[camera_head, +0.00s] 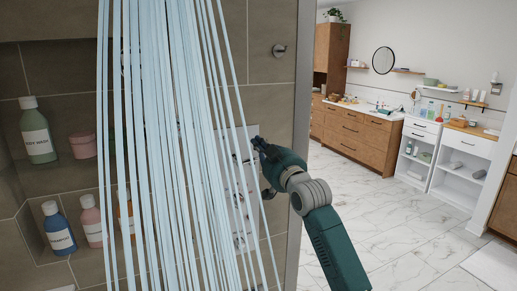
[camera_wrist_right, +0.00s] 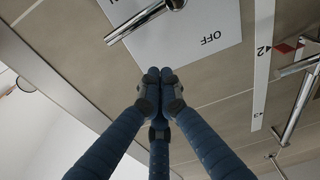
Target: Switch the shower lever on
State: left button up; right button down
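The shower lever (camera_wrist_right: 142,22) is a chrome bar on a white plate (camera_wrist_right: 190,50) in the right wrist view. The plate reads OFF; another label is cut off at the top edge, near the lever's free end. The lever's free end points away from OFF. My right gripper (camera_wrist_right: 160,76) is shut, its fingertips together and empty, just off the plate's edge and apart from the lever. In the head view the right gripper (camera_head: 258,146) is by the white panel (camera_head: 238,200) on the tiled wall. Light blue water streams (camera_head: 180,150) fall in front, partly hiding the panel. My left gripper is not in view.
Wall niches at the left hold a green bottle (camera_head: 38,135), a blue bottle (camera_head: 58,230) and a pink bottle (camera_head: 92,222). A wall knob (camera_head: 279,50) sits above my right gripper. Other chrome levers (camera_wrist_right: 296,105) show at the wrist view's right. The marble floor (camera_head: 385,225) is open.

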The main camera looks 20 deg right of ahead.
jog(key=shift+w+r, duration=0.3)
jog(key=shift+w, duration=0.6)
pick_arm(q)
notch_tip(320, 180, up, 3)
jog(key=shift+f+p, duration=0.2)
jog(key=shift+p, duration=0.75)
pick_arm(e)
jog(key=f, duration=0.2)
jog(key=s+f, duration=0.1)
jog(key=f, duration=0.1)
jog(key=shift+d+f, duration=0.15)
jog(key=shift+f, duration=0.05)
jog(key=shift+w, duration=0.1)
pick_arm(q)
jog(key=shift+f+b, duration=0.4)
pick_arm(e)
jog(key=shift+d+f, duration=0.1)
jog(key=shift+f, duration=0.6)
